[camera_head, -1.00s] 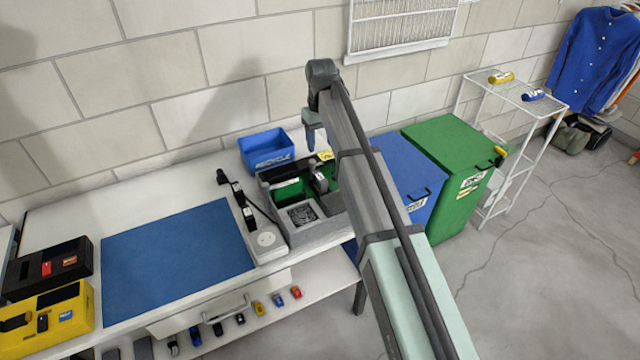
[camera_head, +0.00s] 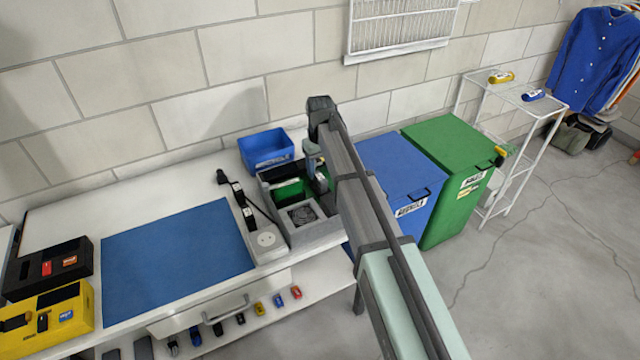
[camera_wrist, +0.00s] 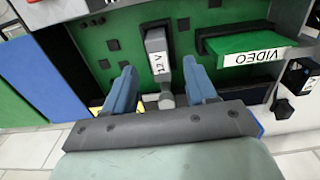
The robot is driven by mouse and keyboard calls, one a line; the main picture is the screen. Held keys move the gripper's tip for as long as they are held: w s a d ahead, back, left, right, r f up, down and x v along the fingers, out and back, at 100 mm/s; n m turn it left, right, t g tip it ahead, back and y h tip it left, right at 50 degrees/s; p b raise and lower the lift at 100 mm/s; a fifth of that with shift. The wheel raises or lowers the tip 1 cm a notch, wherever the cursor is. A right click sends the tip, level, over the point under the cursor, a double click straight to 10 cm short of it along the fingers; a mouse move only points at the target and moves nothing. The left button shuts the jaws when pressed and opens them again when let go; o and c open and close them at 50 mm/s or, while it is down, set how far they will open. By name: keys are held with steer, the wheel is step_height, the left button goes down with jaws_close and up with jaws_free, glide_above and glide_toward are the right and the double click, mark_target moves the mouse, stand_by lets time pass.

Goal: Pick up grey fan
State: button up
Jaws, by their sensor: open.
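The grey fan (camera_head: 302,214) is a dark square in a light grey frame. It sits at the front of the open computer case (camera_head: 318,236) on the white bench. My gripper (camera_wrist: 158,64) is open and points down over the rear of the case, behind the fan. In the wrist view its two blue fingers stand apart, one on each side of a grey block marked 12 V (camera_wrist: 157,48). I cannot tell whether they touch it. I cannot make out the fan in the wrist view, and my arm hides part of the case in the head view.
A green VIDEO card (camera_wrist: 240,50) stands right of the fingers in the wrist view. A blue recycle bin (camera_head: 266,150) is behind the case, and a power strip (camera_head: 248,215) lies left of it. Blue (camera_head: 395,170) and green bins (camera_head: 455,150) stand right. The blue mat (camera_head: 175,255) is clear.

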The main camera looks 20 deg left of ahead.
mark_target(320, 176)
steer(key=shift+f, duration=1.8)
jaws_close()
